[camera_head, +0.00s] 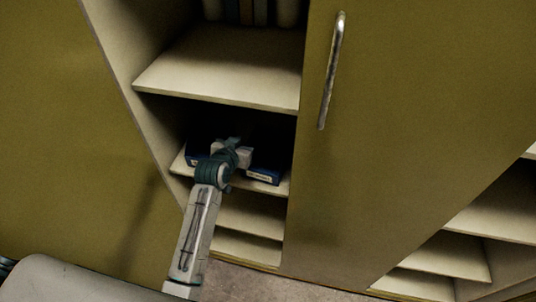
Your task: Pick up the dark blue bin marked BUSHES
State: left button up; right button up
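A dark blue bin (268,171) sits on a middle shelf of the open cabinet, with a pale label on its front edge. The lettering is too small to read. More dark blue shows on the other side of my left gripper (232,148); I cannot tell whether it is the same bin. My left gripper reaches into the shelf opening, in front of the bin, and covers its middle. The fingertips are not clear, so its opening and any contact are hidden. My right gripper is not in view.
The cabinet's upper shelf (221,68) is bare at the front, with a row of upright items (248,10) above it. A closed door with a metal handle (332,70) borders the opening on the right. Lower shelves (250,217) look empty. More shelves (450,258) stand at lower right.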

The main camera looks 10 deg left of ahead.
pick_arm(q)
jog(key=x, duration=0.1)
jog(key=p+x, duration=0.1)
jog(key=x, duration=0.1)
jog(key=shift+w+d, duration=0.2)
jog(key=shift+d, duration=0.15)
jog(key=shift+w+f, duration=0.25)
jog(key=shift+w, duration=0.15)
jog(key=shift+s, duration=0.1)
grip_shut()
dwell(0.7)
